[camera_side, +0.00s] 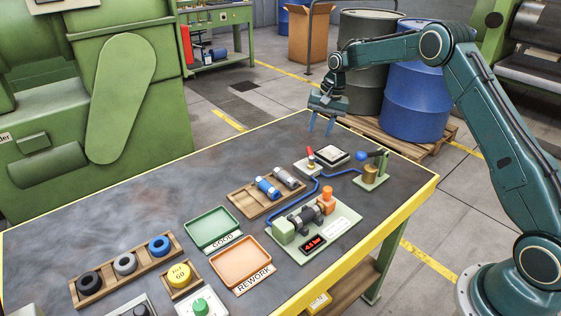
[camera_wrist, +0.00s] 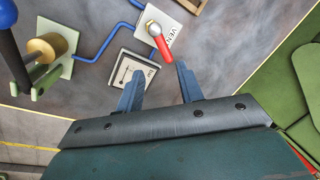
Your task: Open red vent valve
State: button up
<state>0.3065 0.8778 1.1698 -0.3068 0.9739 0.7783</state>
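The red vent valve (camera_side: 310,153) is a red handle on a metal body, standing on a small pale plate near the table's far edge. In the wrist view the red handle (camera_wrist: 160,44) lies ahead of the fingertips, and the plate (camera_wrist: 178,22) carries partly readable "VEN" lettering. A blue tube runs to the plate. My gripper (camera_side: 320,131) hangs above the table's far edge, above and slightly right of the valve in the side view. In the wrist view its two fingers (camera_wrist: 158,72) are apart with nothing between them, clear of the handle.
A blue-knobbed hand pump (camera_side: 371,172) stands farther right. A wooden rack (camera_side: 252,203) with blue and grey cylinders and a green test fixture (camera_side: 316,229) are nearer. Trays (camera_side: 211,227) lie toward the front. Drums (camera_side: 414,100) stand behind the table.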

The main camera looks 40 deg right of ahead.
notch_tip(320, 180, up, 7)
send_over(310, 150)
jog(key=s+d, duration=0.2)
jog(key=s, duration=0.1)
jog(key=s+a+r+m+t+h, duration=0.1)
jog(key=s+a+r+m, duration=0.1)
jog(key=s+a+r, duration=0.4)
jog(key=shift+s+a+r+m+t+h, duration=0.15)
jog(key=shift+s+r+m+t+h, duration=0.2)
jog(key=shift+s+r, duration=2.6)
jog(key=shift+s+f, duration=0.75)
jog(key=shift+f, duration=0.05)
jog(key=w+d+f+n+t, duration=0.1)
jog(key=w+d+f+n, duration=0.2)
jog(key=w+f, duration=0.6)
notch_tip(310, 150, down, 3)
jog(key=shift+w+f+n+t+h, duration=0.1)
jog(key=shift+w+n+t+h, duration=0.25)
jog(key=shift+n, duration=0.6)
jog(key=shift+d+f, duration=0.1)
jog(key=shift+x, duration=6.75)
